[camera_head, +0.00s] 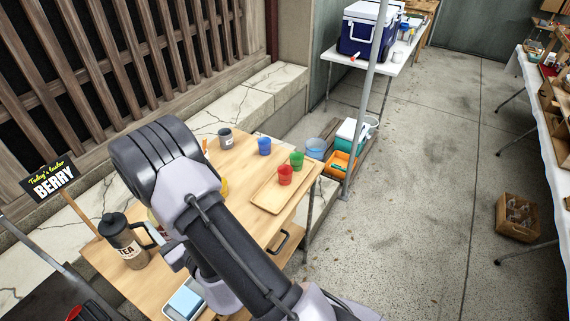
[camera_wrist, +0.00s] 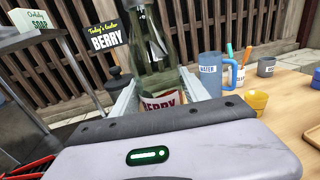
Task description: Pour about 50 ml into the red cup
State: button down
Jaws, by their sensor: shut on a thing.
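The red cup (camera_head: 285,175) stands upright on a wooden tray (camera_head: 264,205) on the table, beside a green cup (camera_head: 297,160). In the wrist view my gripper (camera_wrist: 158,80) is shut on a clear greenish glass bottle (camera_wrist: 150,55) with a red and white BERRY label (camera_wrist: 160,101). The bottle looks about upright; its top is cut off by the picture edge, and how full it is cannot be told. In the head view my arm hides the gripper and most of the bottle, left of the tray. The red cup is not seen in the wrist view.
A TEA jug (camera_head: 125,243) stands at the table's left. A blue WATER jug (camera_wrist: 211,75), a yellow cup (camera_wrist: 256,101) and a grey mug (camera_head: 225,139) are nearby. A blue cup (camera_head: 265,146) stands behind the tray. A BERRY sign (camera_head: 50,180) rises at the left.

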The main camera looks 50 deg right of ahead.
aim_at(284, 171)
jog(key=k+l+u, duration=0.1)
jog(key=l, duration=0.35)
jog(key=k+l, duration=0.1)
jog(key=l, duration=0.35)
jog(key=k+l+u, duration=0.15)
jog(key=l, duration=0.75)
jog(key=k+u, duration=0.05)
